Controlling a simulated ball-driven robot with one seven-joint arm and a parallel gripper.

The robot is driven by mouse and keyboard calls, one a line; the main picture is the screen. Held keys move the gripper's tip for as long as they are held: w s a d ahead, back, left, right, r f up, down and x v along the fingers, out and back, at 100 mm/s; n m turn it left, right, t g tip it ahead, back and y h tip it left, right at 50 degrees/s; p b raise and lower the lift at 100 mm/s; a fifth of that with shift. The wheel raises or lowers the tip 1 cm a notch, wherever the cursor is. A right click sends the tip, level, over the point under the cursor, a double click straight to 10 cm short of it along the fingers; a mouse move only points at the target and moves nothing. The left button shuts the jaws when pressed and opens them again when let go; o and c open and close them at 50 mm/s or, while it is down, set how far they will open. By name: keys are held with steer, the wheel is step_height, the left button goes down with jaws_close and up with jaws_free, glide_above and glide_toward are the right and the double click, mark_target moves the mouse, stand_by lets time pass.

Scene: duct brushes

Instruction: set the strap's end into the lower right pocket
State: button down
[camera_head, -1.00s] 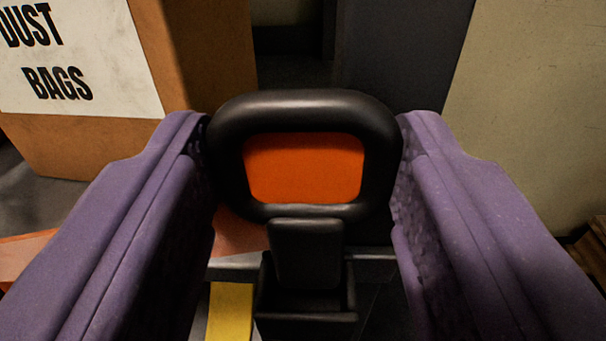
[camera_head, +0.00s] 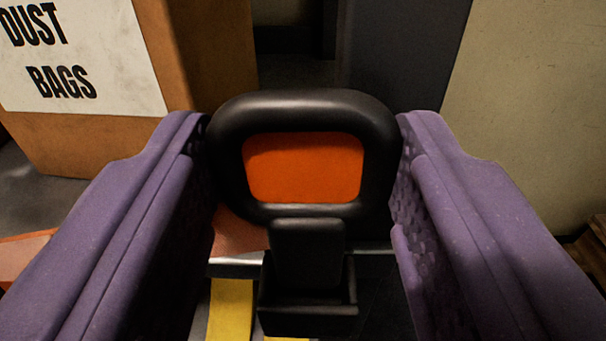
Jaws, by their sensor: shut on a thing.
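My gripper (camera_head: 303,150), with two purple jaws, is shut on a black ring-shaped handle (camera_head: 304,107) in the middle of the view. An orange surface shows through the handle's opening. A black tab (camera_head: 307,252), which looks like the strap's end, hangs below the handle. Its lower part is at the mouth of a black open-topped pocket (camera_head: 308,308). The pocket's front wall hides the tab's tip, so I cannot tell how deep it sits. The rest of the strap cannot be made out.
A brown box labelled "DUST BAGS" (camera_head: 85,60) stands at the upper left. A yellow strip (camera_head: 231,309) lies just left of the pocket. A dark grey panel (camera_head: 400,55) and a pale wall (camera_head: 540,100) stand behind.

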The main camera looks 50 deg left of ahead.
steer(key=shift+f+b, duration=0.3)
steer(key=shift+f, duration=1.1)
steer(key=shift+c, duration=1.6)
jaws_free()
steer(key=p+v, duration=0.3)
steer(key=v, duration=0.4)
steer(key=shift+s+d, duration=0.3)
